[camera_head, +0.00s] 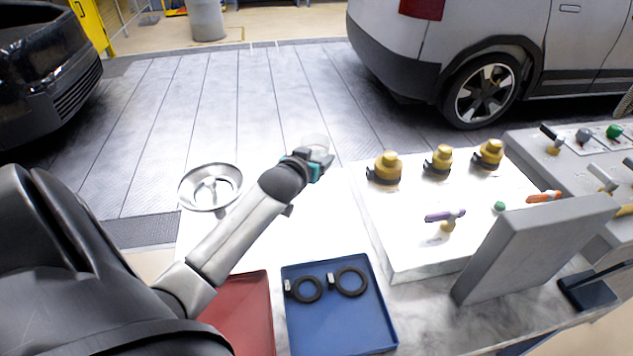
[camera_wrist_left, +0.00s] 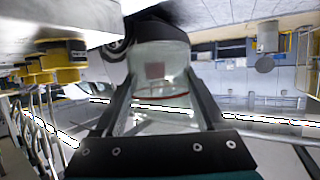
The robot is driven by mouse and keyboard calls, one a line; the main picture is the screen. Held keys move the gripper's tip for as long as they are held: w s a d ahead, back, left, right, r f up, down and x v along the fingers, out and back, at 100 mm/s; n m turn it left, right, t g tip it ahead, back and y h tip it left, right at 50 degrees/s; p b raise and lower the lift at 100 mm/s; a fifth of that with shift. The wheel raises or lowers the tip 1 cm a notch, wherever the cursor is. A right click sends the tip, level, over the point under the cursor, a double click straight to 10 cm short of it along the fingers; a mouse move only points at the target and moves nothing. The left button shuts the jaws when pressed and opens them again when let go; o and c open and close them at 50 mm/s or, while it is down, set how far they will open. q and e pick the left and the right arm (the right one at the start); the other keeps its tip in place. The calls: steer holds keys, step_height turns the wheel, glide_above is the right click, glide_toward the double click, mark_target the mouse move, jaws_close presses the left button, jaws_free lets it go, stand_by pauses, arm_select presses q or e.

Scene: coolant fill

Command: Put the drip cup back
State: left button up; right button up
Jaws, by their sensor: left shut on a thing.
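The drip cup (camera_head: 314,140) is a clear, see-through cup. It is held above the far edge of the white worktop, left of the yellow-capped fittings. My left gripper (camera_head: 318,160) is shut on it, and the gripper hides its lower part in the head view. In the left wrist view the cup (camera_wrist_left: 163,75) sits between the two dark fingers of the left gripper (camera_wrist_left: 162,105), with a thin reddish line across its wall. My right gripper is in neither view.
A round metal dish (camera_head: 192,199) stands left of my left forearm. In front are a red tray (camera_head: 255,318) and a blue tray (camera_head: 345,325) with two black rings. A raised white panel (camera_head: 410,232) carries yellow-capped fittings (camera_head: 387,166) and a purple-handled valve (camera_head: 440,215). A grey upright block (camera_head: 530,248) stands right.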

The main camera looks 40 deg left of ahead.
arm_select(q)
step_height(320, 180, down, 5)
steer(key=shift+f+b, duration=0.15)
steer(key=shift+b, duration=0.4)
step_height(320, 180, down, 4)
steer(key=shift+r+b, duration=0.2)
steer(key=shift+b, duration=0.45)
steer(key=shift+f, duration=0.25)
steer(key=o, duration=1.5)
steer(key=shift+f, duration=0.1)
